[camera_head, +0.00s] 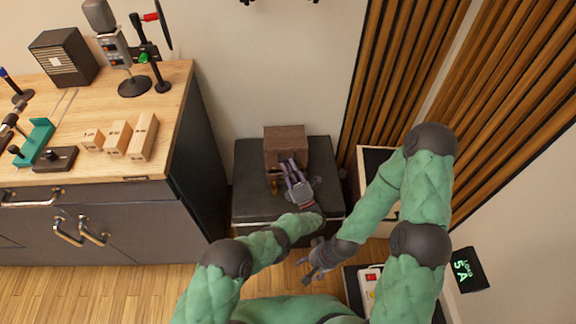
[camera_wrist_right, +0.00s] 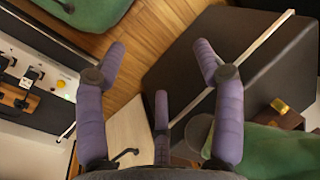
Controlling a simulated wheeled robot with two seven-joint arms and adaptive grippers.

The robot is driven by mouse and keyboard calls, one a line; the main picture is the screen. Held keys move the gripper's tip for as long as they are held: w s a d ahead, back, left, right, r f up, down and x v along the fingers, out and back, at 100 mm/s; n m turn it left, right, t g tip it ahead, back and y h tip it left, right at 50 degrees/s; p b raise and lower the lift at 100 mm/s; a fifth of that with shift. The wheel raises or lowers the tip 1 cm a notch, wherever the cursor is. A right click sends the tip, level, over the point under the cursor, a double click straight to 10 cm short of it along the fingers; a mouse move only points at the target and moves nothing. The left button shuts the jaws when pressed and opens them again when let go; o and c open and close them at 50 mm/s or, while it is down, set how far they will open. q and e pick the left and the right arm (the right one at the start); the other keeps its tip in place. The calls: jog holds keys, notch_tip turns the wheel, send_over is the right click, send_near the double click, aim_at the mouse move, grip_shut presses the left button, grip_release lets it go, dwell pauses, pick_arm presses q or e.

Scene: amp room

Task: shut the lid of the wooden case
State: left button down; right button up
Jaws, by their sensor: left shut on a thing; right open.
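The wooden case (camera_head: 284,139) is a small brown box on top of a dark cabinet, with a brass-coloured piece low at its front. My left gripper (camera_head: 286,164) reaches in from the front and is shut on the case's lid. Its fingers hide part of the case's front, and I cannot tell the lid's exact angle. In the right wrist view the case (camera_wrist_right: 290,119) shows only partly at the right edge, behind my green arm. My right gripper (camera_head: 308,264) is open and empty, low in front of the cabinet and apart from the case; its spread purple fingers also show in the wrist view (camera_wrist_right: 160,65).
The dark cabinet (camera_head: 245,190) stands against the wall, with free top around the case. A wooden-topped counter (camera_head: 105,165) with small boxes and microphones is at left. A slatted wood panel (camera_head: 400,70) and a white-edged dark box (camera_head: 375,165) are at right.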

aim_at(285, 160)
dwell(0.6)
